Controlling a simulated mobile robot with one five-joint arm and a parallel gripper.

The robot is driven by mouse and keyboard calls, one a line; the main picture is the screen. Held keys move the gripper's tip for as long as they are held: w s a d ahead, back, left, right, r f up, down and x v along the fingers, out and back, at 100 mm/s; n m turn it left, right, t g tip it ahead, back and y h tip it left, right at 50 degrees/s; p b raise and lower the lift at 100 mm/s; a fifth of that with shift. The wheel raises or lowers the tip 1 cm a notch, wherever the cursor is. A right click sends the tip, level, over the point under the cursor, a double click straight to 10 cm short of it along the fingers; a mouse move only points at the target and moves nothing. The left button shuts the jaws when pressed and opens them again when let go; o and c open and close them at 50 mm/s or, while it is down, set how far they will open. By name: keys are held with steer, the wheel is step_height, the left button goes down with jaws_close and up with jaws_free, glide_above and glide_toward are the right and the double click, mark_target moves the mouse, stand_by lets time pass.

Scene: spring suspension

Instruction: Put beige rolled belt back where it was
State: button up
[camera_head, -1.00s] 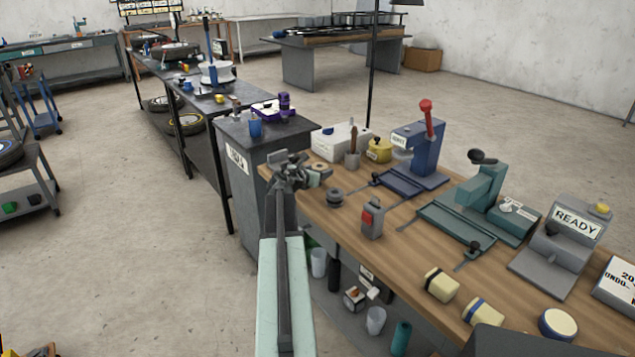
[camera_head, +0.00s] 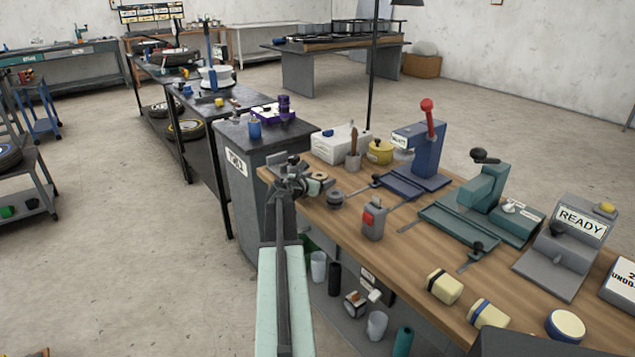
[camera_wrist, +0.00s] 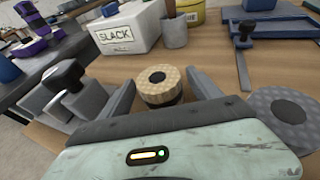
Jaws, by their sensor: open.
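The beige rolled belt (camera_wrist: 158,84) is a short patterned roll with a dark centre. It stands on the wooden bench between the two grey fingers of my gripper (camera_wrist: 163,90) in the wrist view. The fingers are spread, with a gap showing at least on the right side of the roll. In the head view, my gripper (camera_head: 298,180) is at the bench's far left corner, and the beige roll (camera_head: 317,176) shows just to its right, partly covered. Its underside is hidden in the wrist view.
A dark grey roll (camera_wrist: 283,112) lies close on the right. A dark-knobbed grey device (camera_wrist: 70,88) is close on the left. A white SLACK box (camera_wrist: 125,27) and a grey cup (camera_wrist: 174,32) stand behind. A red-and-grey block (camera_head: 373,219) stands farther along the bench (camera_head: 410,262).

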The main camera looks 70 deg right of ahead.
steer(key=p+v, duration=0.3)
steer(key=v, duration=0.9)
steer(key=w+a+f+m+t+y, duration=0.1)
steer(key=w+a+f+m+y, duration=0.25)
steer(key=w+a, duration=0.6)
steer(key=w+a+f+m+t+y, duration=0.25)
steer(key=w+a+f, duration=0.3)
steer(key=a, duration=0.65)
steer(key=w+a+f+m+y, duration=0.2)
steer(key=w+a+f+m, duration=0.15)
steer(key=w+a, duration=0.65)
steer(key=a+f+m+y, duration=0.2)
steer(key=a+m+y, duration=0.1)
steer(key=a, duration=1.6)
steer(key=a+f+m+y, duration=0.2)
steer(key=a+m+y, duration=0.1)
steer(key=a, duration=1.6)
steer(key=shift+s+g, duration=0.25)
steer(key=shift+g, duration=0.2)
